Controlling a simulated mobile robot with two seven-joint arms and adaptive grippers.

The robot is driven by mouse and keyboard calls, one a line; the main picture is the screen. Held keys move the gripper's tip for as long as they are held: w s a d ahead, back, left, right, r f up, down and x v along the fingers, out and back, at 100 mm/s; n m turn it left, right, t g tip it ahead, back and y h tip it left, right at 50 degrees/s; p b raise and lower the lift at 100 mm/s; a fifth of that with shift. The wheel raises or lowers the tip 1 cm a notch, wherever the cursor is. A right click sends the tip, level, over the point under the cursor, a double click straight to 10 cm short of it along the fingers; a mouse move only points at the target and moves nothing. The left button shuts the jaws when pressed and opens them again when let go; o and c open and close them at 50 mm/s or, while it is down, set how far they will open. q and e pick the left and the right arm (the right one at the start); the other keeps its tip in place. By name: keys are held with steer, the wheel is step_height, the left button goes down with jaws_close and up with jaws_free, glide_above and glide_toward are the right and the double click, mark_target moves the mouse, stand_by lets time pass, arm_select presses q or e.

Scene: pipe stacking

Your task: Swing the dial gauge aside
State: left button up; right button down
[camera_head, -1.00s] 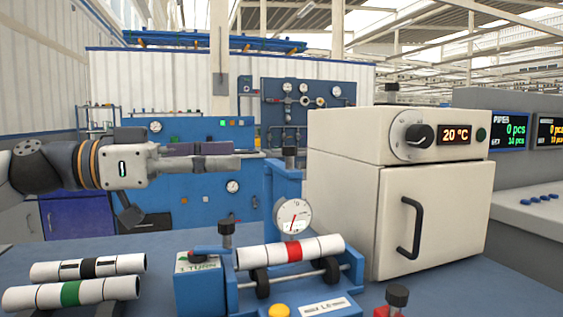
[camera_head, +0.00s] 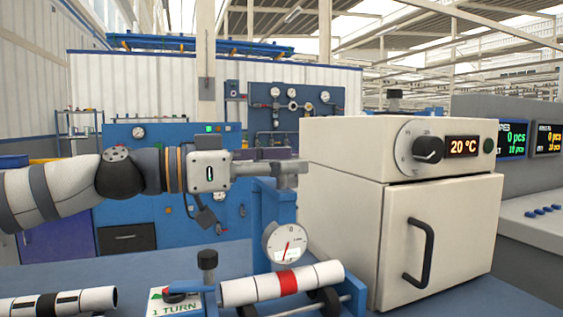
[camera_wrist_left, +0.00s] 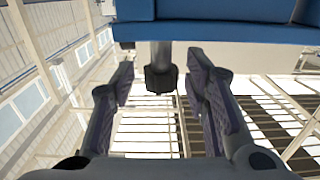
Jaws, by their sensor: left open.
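The dial gauge (camera_head: 285,243) has a round white face with a red needle. It hangs at the blue post (camera_head: 270,210), just above a white pipe with a red band (camera_head: 287,283). My left gripper (camera_head: 293,174) is open at the top of the post, to the left of the white oven. In the left wrist view a dark knob on a grey stem (camera_wrist_left: 160,78) stands between the open fingers, with gaps on both sides. A blue bar (camera_wrist_left: 215,32) lies across the top of that view. In the head view the gripper hides the knob.
A white oven (camera_head: 400,240) with a black handle stands close on the right. The blue fixture has a black knob (camera_head: 207,260) and a "1 TURN" label (camera_head: 175,302). A black-banded pipe (camera_head: 55,301) lies at the lower left.

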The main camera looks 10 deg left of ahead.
arm_select(q)
jaws_close()
steer(key=shift+a, duration=0.1)
